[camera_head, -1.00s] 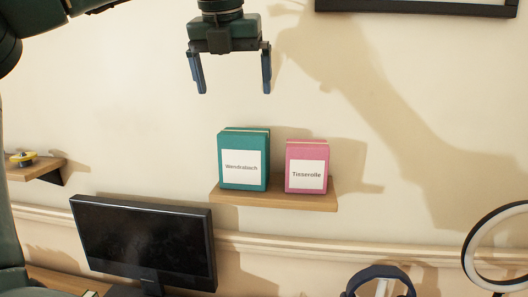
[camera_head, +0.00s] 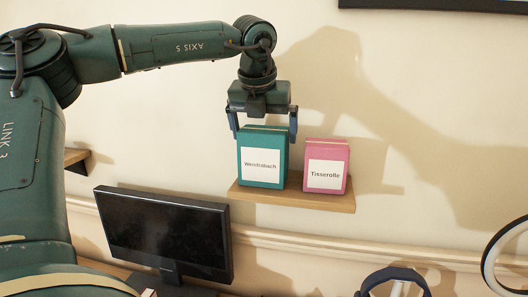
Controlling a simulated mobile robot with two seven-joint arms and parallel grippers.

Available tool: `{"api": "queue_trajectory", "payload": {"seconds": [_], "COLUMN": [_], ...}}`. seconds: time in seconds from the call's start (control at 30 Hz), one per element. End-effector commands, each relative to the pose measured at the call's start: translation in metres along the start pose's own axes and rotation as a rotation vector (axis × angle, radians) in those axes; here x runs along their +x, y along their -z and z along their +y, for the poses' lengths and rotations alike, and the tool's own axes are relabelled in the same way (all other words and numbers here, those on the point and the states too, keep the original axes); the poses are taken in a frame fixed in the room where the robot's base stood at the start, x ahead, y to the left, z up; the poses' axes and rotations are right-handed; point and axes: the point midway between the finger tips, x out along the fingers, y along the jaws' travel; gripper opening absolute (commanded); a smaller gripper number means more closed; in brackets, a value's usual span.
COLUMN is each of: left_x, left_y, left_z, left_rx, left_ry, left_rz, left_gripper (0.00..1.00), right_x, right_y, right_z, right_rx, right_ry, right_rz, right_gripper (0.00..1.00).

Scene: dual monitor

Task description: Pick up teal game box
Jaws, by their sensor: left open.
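The teal game box (camera_head: 262,143), with a white label reading "Wendrabach", stands upright on a small wooden wall shelf (camera_head: 300,200). A pink box (camera_head: 328,152) labelled "Tisserolle" stands to its right with a narrow gap. My left gripper (camera_head: 264,136) points down over the teal box and is open. Its two fingers reach down at the left and right sides of the box's top part. I cannot tell whether they touch it. My right gripper is not in view.
A black monitor (camera_head: 165,235) stands below left of the shelf. Dark headphones (camera_head: 395,276) and a ring light (camera_head: 490,262) are at the lower right. Another shelf edge (camera_head: 76,157) shows behind my left arm. The wall above the pink box is clear.

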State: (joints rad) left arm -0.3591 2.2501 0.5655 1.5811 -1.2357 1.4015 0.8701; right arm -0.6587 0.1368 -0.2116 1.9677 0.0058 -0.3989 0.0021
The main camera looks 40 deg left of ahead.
Motion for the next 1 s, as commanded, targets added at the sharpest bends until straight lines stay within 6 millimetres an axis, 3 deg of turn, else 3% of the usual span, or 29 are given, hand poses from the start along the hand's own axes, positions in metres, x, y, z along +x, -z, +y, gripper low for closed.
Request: {"api": "queue_trajectory", "payload": {"seconds": [0.33,0.93,1.0], "left_x": [0.0087,0.0081,0.0075], "left_y": [0.0003,0.0001,-0.0002], "left_z": [0.0000,0.0001,0.0000], "left_rx": [0.000,0.000,0.000], "left_ry": [0.000,0.000,0.001], "left_rz": [-0.001,-0.001,-0.003], "left_gripper": [0.98,0.49,0.49], "right_x": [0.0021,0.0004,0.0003], "right_y": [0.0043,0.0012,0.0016], "right_z": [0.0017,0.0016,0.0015], "right_rx": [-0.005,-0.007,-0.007], "right_ry": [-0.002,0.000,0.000], "right_rz": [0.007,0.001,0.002], "right_gripper": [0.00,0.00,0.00]}}
